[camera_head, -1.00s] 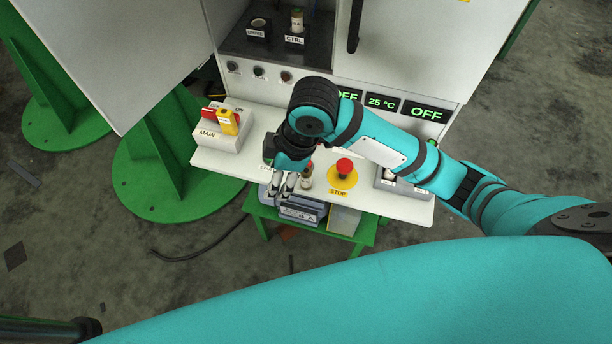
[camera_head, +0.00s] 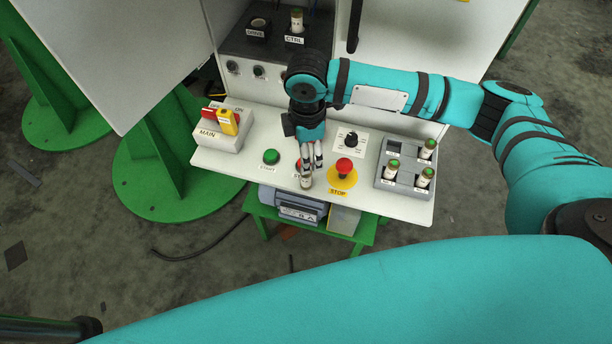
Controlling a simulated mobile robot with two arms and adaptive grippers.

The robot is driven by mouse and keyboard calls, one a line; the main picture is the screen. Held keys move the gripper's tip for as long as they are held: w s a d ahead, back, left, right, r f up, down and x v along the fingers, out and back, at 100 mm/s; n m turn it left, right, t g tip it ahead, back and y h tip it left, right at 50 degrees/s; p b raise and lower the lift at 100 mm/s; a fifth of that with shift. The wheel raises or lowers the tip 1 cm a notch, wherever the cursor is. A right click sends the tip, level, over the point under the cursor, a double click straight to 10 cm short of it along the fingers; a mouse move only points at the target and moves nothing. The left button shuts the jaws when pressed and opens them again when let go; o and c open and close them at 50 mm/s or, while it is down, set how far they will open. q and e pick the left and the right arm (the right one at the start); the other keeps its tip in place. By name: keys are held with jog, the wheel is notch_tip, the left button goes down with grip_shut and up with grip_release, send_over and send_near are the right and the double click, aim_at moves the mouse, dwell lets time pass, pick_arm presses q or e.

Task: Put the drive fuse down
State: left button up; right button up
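A pale fuse (camera_head: 306,182) is at the front of the white control shelf, beside the yellow-ringed stop button. It covers part of a label. My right gripper (camera_head: 312,166) points down, its fingertips at the upper end of this fuse. Whether the fingers grip it or are just apart from it is too small to tell. The socket labelled DRIVE (camera_head: 258,28) on the dark ledge looks empty. My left gripper is not in view.
A grey tray (camera_head: 408,182) holds three green-topped fuses and has one empty place. A fuse (camera_head: 297,20) stands at CTRL. The red stop button (camera_head: 344,166), green start button (camera_head: 271,157), red-yellow MAIN switch (camera_head: 222,120) and a dial (camera_head: 350,142) are close by.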

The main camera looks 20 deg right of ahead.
aim_at(306, 178)
notch_tip(306, 178, down, 8)
jog(key=shift+w+a+f, duration=0.1)
jog(key=shift+w+f, duration=0.05)
jog(key=shift+f, duration=0.05)
grip_shut()
dwell(0.6)
